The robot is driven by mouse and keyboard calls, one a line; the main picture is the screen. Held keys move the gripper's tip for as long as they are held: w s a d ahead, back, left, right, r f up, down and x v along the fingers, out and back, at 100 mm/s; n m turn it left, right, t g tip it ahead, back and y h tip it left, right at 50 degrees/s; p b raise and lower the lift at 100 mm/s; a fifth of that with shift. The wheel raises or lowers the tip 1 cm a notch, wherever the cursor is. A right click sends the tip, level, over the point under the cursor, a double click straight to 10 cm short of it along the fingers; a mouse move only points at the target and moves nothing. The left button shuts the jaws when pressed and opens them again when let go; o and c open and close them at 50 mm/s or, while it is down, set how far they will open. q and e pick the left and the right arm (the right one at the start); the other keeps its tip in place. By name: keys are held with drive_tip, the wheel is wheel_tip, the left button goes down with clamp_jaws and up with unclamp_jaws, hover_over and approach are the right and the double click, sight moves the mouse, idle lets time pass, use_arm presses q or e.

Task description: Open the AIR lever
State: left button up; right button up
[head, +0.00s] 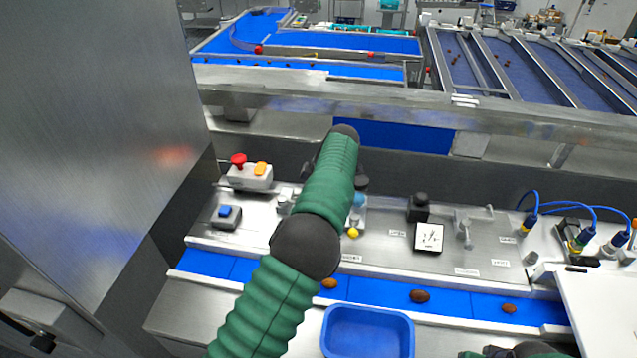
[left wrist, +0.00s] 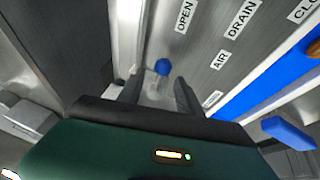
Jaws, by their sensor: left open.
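The AIR lever's blue knob (left wrist: 162,66) shows in the left wrist view on the steel panel, near the labels "AIR", "DRAIN" and "OPEN". A blue knob (head: 359,199) also shows beside my arm in the head view. My left gripper (left wrist: 157,88) is open, with one finger on each side of the line to the knob. The knob appears just beyond the fingertips; contact cannot be told. In the head view my green left arm hides most of that gripper. Dark and green parts of my right arm show at the bottom edge; its jaws are not clear.
A yellow knob (head: 353,233) sits just below the blue one. A red button box (head: 249,178) and a blue button box (head: 226,216) stand left. A black-knobbed device (head: 420,206) and gauge (head: 429,237) stand right. A blue belt (head: 450,300) carries dates; a blue tray (head: 368,333) is in front.

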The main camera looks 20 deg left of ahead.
drive_tip(key=shift+a+f+b, duration=0.25)
drive_tip(key=shift+f+b, duration=0.4)
drive_tip(key=shift+f, duration=0.3)
drive_tip(key=shift+d+r+p, duration=0.3)
drive_tip(key=shift+r+p, duration=0.25)
drive_tip(key=shift+p, duration=0.1)
drive_tip(key=shift+d, duration=0.15)
use_arm(q)
drive_tip(key=d+v, duration=0.1)
drive_tip(key=v, duration=1.3)
drive_tip(key=shift+w, duration=0.2)
drive_tip(key=shift+a+f, duration=0.2)
drive_tip(key=shift+a, duration=0.05)
use_arm(e)
drive_tip(key=shift+a, duration=0.35)
use_arm(q)
drive_tip(key=shift+d, duration=0.25)
use_arm(e)
drive_tip(key=shift+d, duration=0.2)
